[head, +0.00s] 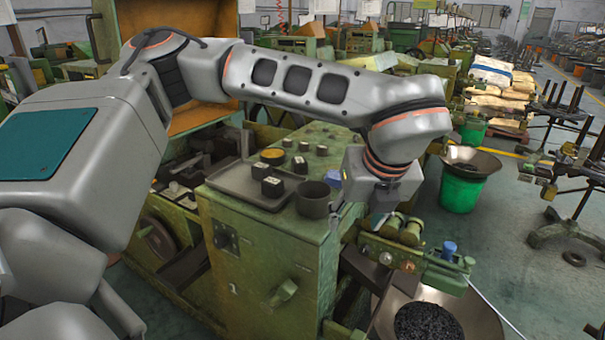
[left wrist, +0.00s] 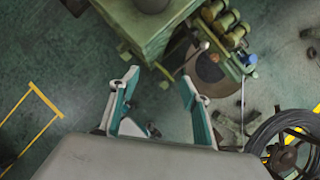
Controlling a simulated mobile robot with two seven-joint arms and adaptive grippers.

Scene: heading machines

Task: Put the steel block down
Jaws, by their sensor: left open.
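Several small dark blocks with pale tops stand on the green machine's top in the head view, among them one at the tray's front (head: 272,188) and one farther back (head: 299,165). I cannot tell which is the steel block. My left gripper (left wrist: 158,92) is open in the left wrist view, with floor and the machine's edge showing between its fingers and no block held. In the head view its grey body hangs just right of the machine top, and its fingers are mostly hidden. My right gripper is in neither view.
A grey tray (head: 232,180) and a dark cup (head: 313,200) sit on the green machine (head: 265,255). Green rollers and fittings (head: 410,258) stick out at its right, above a wide bowl of dark bits (head: 480,322). A green bucket (head: 460,190) stands farther right.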

